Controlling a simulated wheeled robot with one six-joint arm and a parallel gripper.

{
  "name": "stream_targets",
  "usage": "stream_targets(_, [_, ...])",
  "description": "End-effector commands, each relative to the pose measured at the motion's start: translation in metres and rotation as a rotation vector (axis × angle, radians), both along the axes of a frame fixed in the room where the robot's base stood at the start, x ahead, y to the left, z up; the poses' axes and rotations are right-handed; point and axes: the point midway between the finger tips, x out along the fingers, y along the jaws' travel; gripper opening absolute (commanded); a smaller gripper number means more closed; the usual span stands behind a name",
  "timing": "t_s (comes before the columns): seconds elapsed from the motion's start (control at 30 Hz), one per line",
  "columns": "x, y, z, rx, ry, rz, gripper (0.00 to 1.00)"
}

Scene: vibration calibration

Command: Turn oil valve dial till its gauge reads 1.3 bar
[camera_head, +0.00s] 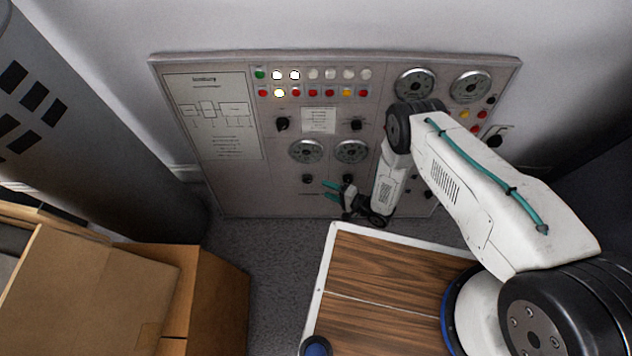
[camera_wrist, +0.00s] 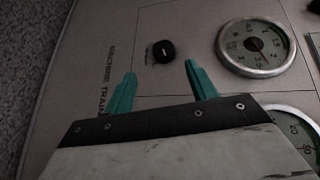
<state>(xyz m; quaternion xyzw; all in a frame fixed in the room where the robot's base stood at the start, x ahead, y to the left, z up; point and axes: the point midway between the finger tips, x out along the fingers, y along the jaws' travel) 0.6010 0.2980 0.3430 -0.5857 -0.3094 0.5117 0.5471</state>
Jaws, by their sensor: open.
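A grey control panel (camera_head: 232,180) stands against the wall. In the wrist view a round black dial (camera_wrist: 163,51) with a light mark lies just beyond my fingertips, roughly in line with the gap between them. A white-faced gauge (camera_wrist: 255,47) is to its right; its exact reading is too small to tell. In the head view this appears to be the lower left dial (camera_head: 308,178), under the left small gauge (camera_head: 306,151). No label names the oil valve legibly. My gripper (camera_wrist: 160,68) has two teal fingers, open and empty. It also shows in the head view (camera_head: 328,190), near the panel's lower part.
A second small gauge (camera_head: 352,151) is beside the first, with another dial (camera_head: 347,180) below it, close to my arm. Two larger gauges sit higher up. A cardboard box (camera_head: 215,300) stands at the lower left. Carpet (camera_head: 285,250) is clear before the panel.

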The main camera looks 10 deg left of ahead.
Motion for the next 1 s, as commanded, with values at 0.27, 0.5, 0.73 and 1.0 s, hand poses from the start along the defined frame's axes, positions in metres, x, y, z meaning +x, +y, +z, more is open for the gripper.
stream_targets(0.27, [0.007, 0.026, -0.001, 0.035, 0.035, -0.012, 0.57])
stream_targets(0.5, [0.019, 0.059, -0.011, 0.033, 0.035, -0.014, 0.57])
stream_targets(0.73, [0.024, 0.072, -0.015, 0.031, 0.035, -0.017, 0.57])
stream_targets(1.0, [0.025, 0.073, -0.015, 0.030, 0.035, -0.018, 0.46])
